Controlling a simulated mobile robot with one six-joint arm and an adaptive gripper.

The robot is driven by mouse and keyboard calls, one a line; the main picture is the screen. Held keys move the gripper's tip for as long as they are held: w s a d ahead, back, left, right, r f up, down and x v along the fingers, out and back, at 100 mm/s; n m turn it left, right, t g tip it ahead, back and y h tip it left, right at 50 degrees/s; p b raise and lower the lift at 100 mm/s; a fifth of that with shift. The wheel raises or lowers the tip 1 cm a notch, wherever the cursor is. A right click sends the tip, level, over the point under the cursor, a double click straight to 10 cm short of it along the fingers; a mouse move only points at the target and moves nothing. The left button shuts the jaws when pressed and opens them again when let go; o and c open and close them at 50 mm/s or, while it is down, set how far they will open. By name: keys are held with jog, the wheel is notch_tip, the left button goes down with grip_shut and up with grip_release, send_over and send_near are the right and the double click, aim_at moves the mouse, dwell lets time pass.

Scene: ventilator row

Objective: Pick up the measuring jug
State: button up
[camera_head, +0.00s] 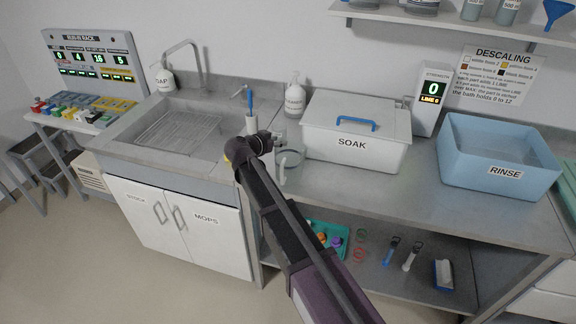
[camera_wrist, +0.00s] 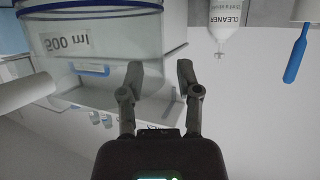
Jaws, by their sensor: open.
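The measuring jug is a clear vessel with a blue band and a "500 ml" label. It fills the upper left of the wrist view (camera_wrist: 110,45), where the picture is upside down. In the head view the jug (camera_head: 291,158) stands on the counter left of the soak box, partly hidden by my gripper. My gripper (camera_head: 274,138) is beside it. In the wrist view my gripper (camera_wrist: 158,75) has its two fingers apart with nothing clearly held. The fingertips overlap the jug's right edge in the picture; I cannot tell whether they touch it.
The white soak box (camera_head: 352,158) with a blue handle stands right of the jug. A cleaner bottle (camera_head: 294,99) is behind. A blue brush (camera_head: 250,104) stands near the sink (camera_head: 172,135). The blue rinse tub (camera_head: 505,184) is further right. Free counter (camera_head: 400,195) lies in front.

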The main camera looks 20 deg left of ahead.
grip_shut()
jog(key=shift+r, duration=0.15)
notch_tip(320, 180, up, 4)
jog(key=p, duration=0.4)
jog(key=shift+f, duration=0.2)
jog(key=s+d+r+p, duration=0.1)
jog(key=s+d, duration=0.7)
jog(key=s, duration=0.5)
jog(key=shift+s, duration=0.4)
jog(key=shift+d, duration=0.1)
